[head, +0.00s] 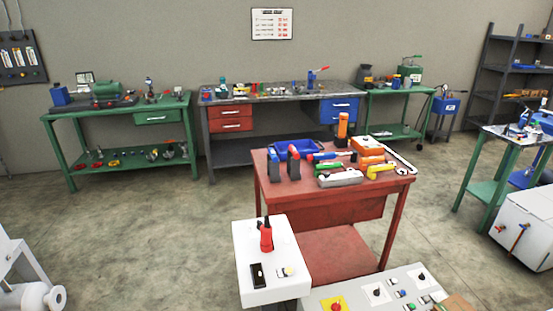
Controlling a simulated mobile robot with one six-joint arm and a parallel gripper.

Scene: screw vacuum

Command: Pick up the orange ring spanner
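On the red table (330,208), several orange things lie at the right side. A small flat orange piece (372,160) lies in front of an orange box-like thing (367,145); it is too small to tell whether it is the orange ring spanner. A yellow spanner-like tool (381,170) lies just in front of it. An upright orange thing (342,128) stands at the back of the table. My gripper is not in view.
A white cabinet (270,285) stands in front.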

